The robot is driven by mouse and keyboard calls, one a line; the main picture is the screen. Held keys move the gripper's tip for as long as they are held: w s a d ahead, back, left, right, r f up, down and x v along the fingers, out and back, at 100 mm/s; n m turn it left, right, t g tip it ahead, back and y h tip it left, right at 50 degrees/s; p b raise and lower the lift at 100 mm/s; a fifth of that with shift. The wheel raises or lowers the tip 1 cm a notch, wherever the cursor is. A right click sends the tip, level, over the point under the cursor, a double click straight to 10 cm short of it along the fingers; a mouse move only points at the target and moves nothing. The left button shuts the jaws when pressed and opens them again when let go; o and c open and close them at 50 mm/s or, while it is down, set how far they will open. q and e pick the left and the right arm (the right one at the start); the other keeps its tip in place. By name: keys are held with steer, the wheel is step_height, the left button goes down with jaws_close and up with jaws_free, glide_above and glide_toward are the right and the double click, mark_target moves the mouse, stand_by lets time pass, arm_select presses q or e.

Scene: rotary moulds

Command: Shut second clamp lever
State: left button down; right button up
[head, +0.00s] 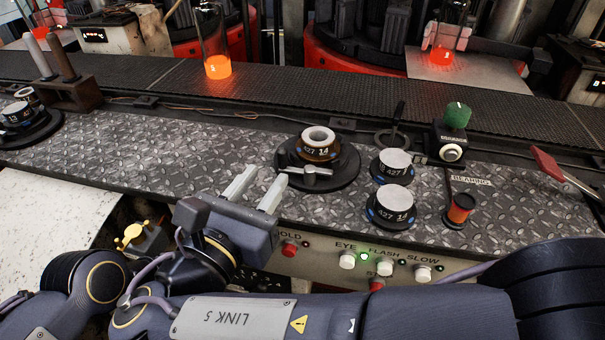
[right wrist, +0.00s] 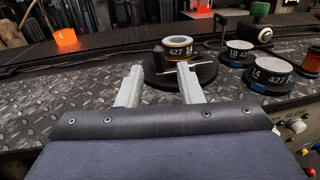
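A ring-shaped mould (head: 318,146) marked "427 14" sits on a black round base (head: 345,172) on the diamond-plate deck. A short silver clamp lever (head: 318,172) lies roughly level at the base's front edge. My right gripper (head: 265,176) is open and empty, with its two pale fingers pointing at the base from the front left. In the right wrist view my right gripper (right wrist: 160,68) has the base and mould (right wrist: 178,52) just beyond its fingertips. The lever (right wrist: 197,65) shows beside the right fingertip there; contact cannot be told. My left gripper is not in view.
Two marked discs with pale tops (head: 391,205) stand right of the base. A green-knobbed block (head: 456,117), an orange spool (head: 459,208) and a red-handled tool (head: 548,163) are farther right. Buttons (head: 347,260) line the front panel. Another base (head: 28,128) is far left; glowing glasses (head: 218,66) stand behind.

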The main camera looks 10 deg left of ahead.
mark_target(280, 156)
steer(key=w, duration=0.2)
steer(key=w+d, duration=0.1)
steer(key=w, duration=0.4)
steer(key=shift+w+d+r+b, duration=0.1)
steer(key=shift+d+r+b, duration=0.05)
steer(key=shift+b, duration=0.2)
steer(key=shift+c, duration=0.4)
jaws_close()
